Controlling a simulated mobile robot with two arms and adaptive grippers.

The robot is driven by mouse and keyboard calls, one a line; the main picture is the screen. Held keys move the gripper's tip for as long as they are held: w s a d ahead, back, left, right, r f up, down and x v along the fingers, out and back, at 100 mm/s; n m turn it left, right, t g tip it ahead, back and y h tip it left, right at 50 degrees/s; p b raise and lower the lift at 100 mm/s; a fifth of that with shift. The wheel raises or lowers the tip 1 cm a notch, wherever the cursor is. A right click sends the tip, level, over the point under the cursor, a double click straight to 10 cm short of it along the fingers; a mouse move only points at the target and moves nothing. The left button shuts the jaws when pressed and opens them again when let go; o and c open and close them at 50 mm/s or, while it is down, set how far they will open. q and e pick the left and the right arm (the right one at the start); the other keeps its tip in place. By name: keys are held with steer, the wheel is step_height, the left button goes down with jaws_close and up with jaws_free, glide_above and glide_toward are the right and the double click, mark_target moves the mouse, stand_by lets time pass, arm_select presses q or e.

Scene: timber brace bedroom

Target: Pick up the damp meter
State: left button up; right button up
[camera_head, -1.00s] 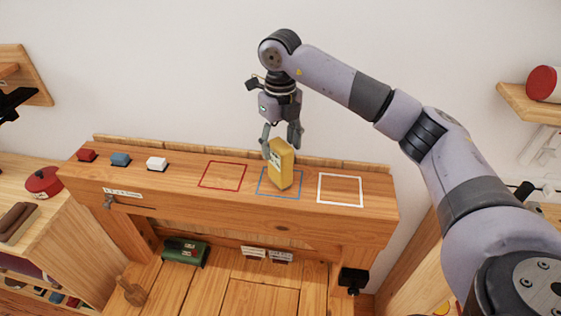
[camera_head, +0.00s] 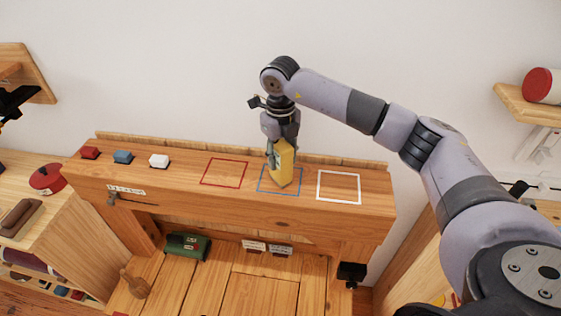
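The damp meter, seemingly the yellow block-like device (camera_head: 284,168) with a pale face panel, stands upright inside the blue outlined square (camera_head: 265,192) on the wooden ledge. My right gripper (camera_head: 282,149) points down over it, with its fingers at either side of the meter's upper part. The fingers partly hide the top of the meter. I cannot tell whether they press on it. I cannot make out my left gripper in the head view.
A red outlined square (camera_head: 207,184) lies left of the meter and a white one (camera_head: 339,201) right of it, both empty. A green object (camera_head: 188,245) lies below.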

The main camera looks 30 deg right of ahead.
steer(key=c, duration=0.6)
steer(key=shift+r, duration=0.1)
